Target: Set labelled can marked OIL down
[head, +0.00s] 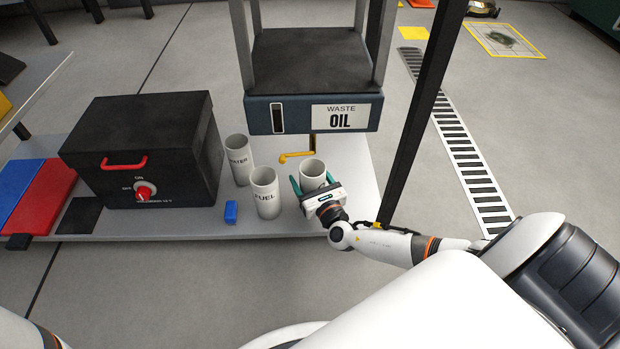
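A pale grey open-topped can (313,171) stands upright below the box labelled WASTE OIL. Its label is not visible, since my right gripper covers its front and base. My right gripper (312,182) is at the can from the front right, with one green finger on each side of it. Whether the fingers press on the can or stand slightly apart is too small to tell. The can is at or close to the grey bench top (352,190); its underside is hidden. My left gripper is not in view.
The FUEL can (265,197) stands just left of my gripper, the WATER can (238,162) behind it. A blue block (231,212) and black box (145,150) are left. A dark post (425,110) rises at right.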

